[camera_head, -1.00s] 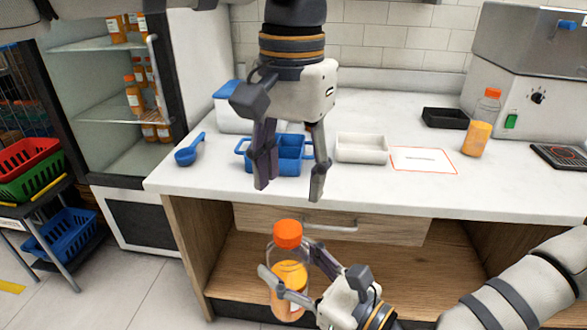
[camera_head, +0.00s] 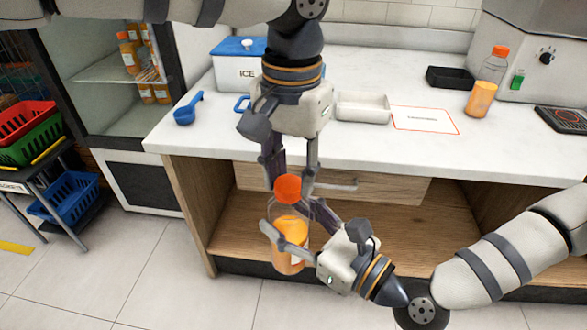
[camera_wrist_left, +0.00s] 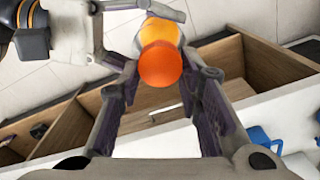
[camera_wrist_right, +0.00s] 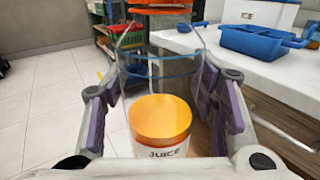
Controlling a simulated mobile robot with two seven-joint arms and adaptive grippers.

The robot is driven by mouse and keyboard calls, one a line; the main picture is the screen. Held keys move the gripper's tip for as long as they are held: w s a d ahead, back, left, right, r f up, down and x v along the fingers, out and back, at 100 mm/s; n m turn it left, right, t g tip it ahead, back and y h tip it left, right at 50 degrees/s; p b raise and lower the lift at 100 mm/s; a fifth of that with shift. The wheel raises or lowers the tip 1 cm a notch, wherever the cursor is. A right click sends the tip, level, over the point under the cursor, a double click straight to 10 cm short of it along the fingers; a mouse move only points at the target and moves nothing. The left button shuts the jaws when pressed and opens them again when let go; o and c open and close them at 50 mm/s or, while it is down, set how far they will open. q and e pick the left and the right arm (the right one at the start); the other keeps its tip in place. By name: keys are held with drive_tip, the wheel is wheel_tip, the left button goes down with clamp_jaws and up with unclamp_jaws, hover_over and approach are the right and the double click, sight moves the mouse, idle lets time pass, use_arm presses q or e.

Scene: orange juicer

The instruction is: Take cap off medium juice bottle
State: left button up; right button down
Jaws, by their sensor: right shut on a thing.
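The juice bottle (camera_head: 291,232) is clear with orange juice and an orange cap (camera_head: 287,188) still on top. It is held nearly upright in front of the counter. My right gripper (camera_head: 288,238) is shut on the bottle's body; its fingers also flank the bottle (camera_wrist_right: 160,118) in the right wrist view. My left gripper (camera_head: 293,182) points down from above, its fingers open close to the cap. In the left wrist view the cap (camera_wrist_left: 160,67) shows between or just beyond the two fingertips; contact is not clear.
A similar juice bottle (camera_head: 487,85) stands on the counter at right beside the machine (camera_head: 535,60). A white tray (camera_head: 362,107), a black tray (camera_head: 450,78), an ice box (camera_head: 238,72) and a blue scoop (camera_head: 187,110) are on the counter. The counter edge and drawer are just behind the grippers.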

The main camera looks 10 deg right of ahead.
use_arm(q)
drive_tip(key=shift+s+d, duration=0.25)
clamp_jaws()
drive_tip(key=shift+n, duration=0.9)
drive_tip(key=n, duration=0.6)
drive_tip(key=shift+w, duration=0.15)
drive_tip(key=n, duration=0.7)
drive_tip(key=shift+w+a+r, duration=0.1)
drive_tip(key=shift+a, duration=0.15)
drive_tip(key=n, duration=0.4)
drive_tip(key=shift+a, duration=0.15)
drive_tip(key=n, duration=0.3)
drive_tip(key=shift+a+n, duration=0.1)
drive_tip(key=shift+n, duration=0.2)
drive_tip(key=n, duration=0.3)
drive_tip(key=shift+a, duration=0.1)
drive_tip(key=n, duration=0.4)
drive_tip(key=shift+a, duration=0.1)
drive_tip(key=n, duration=0.7)
drive_tip(key=shift+s+r, duration=0.1)
drive_tip(key=shift+s, duration=0.15)
drive_tip(key=n, duration=0.4)
drive_tip(key=shift+s, duration=0.1)
drive_tip(key=n, duration=0.7)
drive_tip(key=shift+s, duration=0.1)
drive_tip(key=n, duration=0.6)
drive_tip(key=shift+d, duration=0.25)
